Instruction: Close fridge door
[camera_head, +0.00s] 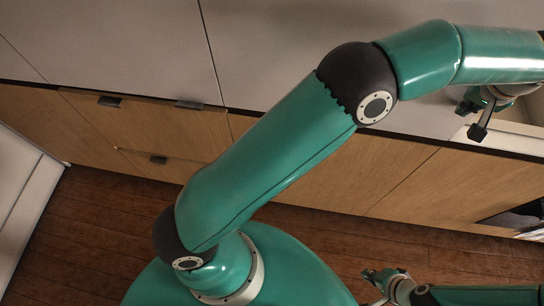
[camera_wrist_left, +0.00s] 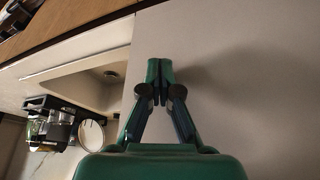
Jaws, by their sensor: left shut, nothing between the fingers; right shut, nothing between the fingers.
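I cannot tell for sure which panel is the fridge door. A large plain grey panel (camera_wrist_left: 245,80) fills the right of the left wrist view, and grey panels (camera_head: 280,45) span the top of the head view. A white panel (camera_head: 22,195) reaches the floor at the left edge of the head view. My left gripper (camera_head: 477,128) is shut and empty near the right end of the grey surface. In the left wrist view its fingers (camera_wrist_left: 158,82) are together over the grey panel's edge; contact is unclear. My right gripper (camera_head: 375,282) is shut and empty, low over the floor.
Wooden drawer fronts (camera_head: 150,125) with dark handles run below the grey panels. A pale sink basin (camera_wrist_left: 85,88) and a dark rack with items (camera_wrist_left: 55,122) lie left of the gripper. Brown floor (camera_head: 320,230) is open before the cabinets. My upper left arm crosses the head view.

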